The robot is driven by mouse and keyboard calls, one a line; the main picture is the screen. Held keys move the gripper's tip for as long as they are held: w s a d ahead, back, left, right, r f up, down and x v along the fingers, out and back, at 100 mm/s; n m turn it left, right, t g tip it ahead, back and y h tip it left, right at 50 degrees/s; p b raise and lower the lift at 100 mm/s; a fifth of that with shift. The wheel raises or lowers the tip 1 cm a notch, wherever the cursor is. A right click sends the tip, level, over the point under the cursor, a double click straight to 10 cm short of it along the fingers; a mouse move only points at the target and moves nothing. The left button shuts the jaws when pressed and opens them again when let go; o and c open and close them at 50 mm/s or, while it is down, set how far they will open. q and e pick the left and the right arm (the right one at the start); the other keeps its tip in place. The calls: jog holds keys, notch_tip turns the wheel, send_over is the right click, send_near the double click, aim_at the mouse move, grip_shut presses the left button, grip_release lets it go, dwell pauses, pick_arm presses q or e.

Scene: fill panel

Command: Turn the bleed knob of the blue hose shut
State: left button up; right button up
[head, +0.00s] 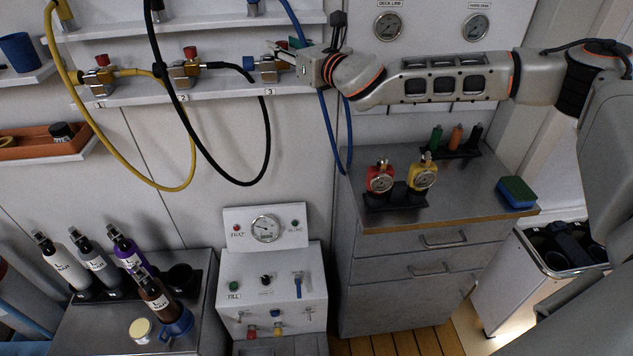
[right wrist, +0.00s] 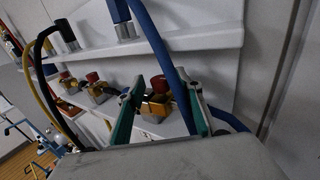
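The blue hose (head: 325,115) hangs in a loop at the right end of the wall shelf, by label 3. Its blue fitting (head: 262,66) shows just left of my right gripper (head: 284,58), which hides most of the valve in the head view. In the right wrist view, the red bleed knob (right wrist: 159,83) sits on a brass valve (right wrist: 156,105). The green-padded fingers of my right gripper (right wrist: 160,98) are apart, one to each side of the knob and valve. The blue hose (right wrist: 155,40) passes close by the right finger; contact cannot be told. My left gripper is not in view.
Valves with red knobs on the yellow hose (head: 100,80) and black hose (head: 182,72) sit left on the same shelf (head: 215,88). A cabinet (head: 405,240) with gauges stands below my right arm. A control panel (head: 270,270) and several bottles stand lower left.

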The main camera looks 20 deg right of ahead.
jog(key=shift+w+d+f+n+g+y, duration=0.15)
jog(key=shift+n+g+y, duration=0.4)
jog(key=shift+n+y, duration=0.5)
jog(key=shift+s+d+n+g+y, duration=0.1)
jog(key=shift+n+g+y, duration=0.5)
jog(key=shift+y, duration=0.85)
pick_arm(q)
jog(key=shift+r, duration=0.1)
pick_arm(e)
jog(key=shift+w+n+g+y, duration=0.1)
jog(key=shift+n+g+y, duration=0.2)
jog(key=shift+y, duration=0.2)
